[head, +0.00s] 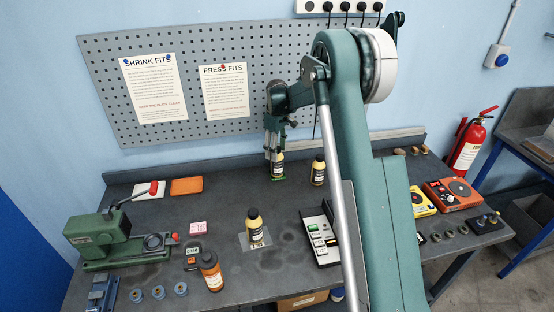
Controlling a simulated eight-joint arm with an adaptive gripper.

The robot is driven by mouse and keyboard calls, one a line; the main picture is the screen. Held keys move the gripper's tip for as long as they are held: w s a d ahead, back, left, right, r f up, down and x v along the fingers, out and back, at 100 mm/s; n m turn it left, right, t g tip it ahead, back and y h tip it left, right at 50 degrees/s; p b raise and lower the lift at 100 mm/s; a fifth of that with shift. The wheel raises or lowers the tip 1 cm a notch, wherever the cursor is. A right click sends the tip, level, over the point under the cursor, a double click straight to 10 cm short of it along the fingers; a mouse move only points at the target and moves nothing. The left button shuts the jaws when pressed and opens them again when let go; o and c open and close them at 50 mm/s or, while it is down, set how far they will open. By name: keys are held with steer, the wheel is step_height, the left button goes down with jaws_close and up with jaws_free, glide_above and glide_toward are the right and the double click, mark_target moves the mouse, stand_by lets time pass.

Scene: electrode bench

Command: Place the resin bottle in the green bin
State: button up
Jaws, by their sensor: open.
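My gripper (277,158) points down at the back of the bench, with its fingers at a black-capped yellow bottle (279,168). It is open; contact with the bottle cannot be told. A similar darker bottle (318,170) stands to its right. Another yellow bottle (254,228) stands upright on a pale sheet nearer the front. An orange-brown bottle (211,272) with a white label stands at the front left. The labels are too small to read, so I cannot tell which holds resin. No green bin is clearly visible; a bit of green shows at the foot of the bottle at my gripper.
A light tray (311,222) with a green patch lies right of centre, partly behind my arm. A green press (100,238) stands at the left. Orange (459,192) and yellow (421,202) devices stand at the right. The pegboard (240,95) rises behind the bench.

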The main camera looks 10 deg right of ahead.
steer(key=shift+r, duration=1.2)
steer(key=shift+s+r, duration=0.3)
steer(key=shift+r, duration=0.2)
steer(key=s+r+m+t, duration=0.3)
steer(key=s+r+m, duration=0.1)
steer(key=s+r, duration=1.8)
steer(key=s+m+t, duration=0.2)
steer(key=s, duration=1.6)
steer(key=s+f+m+t, duration=0.1)
steer(key=s+f, duration=0.1)
steer(key=s, duration=0.6)
steer(key=s+f+m+t, duration=0.1)
steer(key=s+f+m, duration=0.1)
steer(key=s, duration=0.6)
steer(key=shift+s+f, duration=0.2)
steer(key=shift+f, duration=0.45)
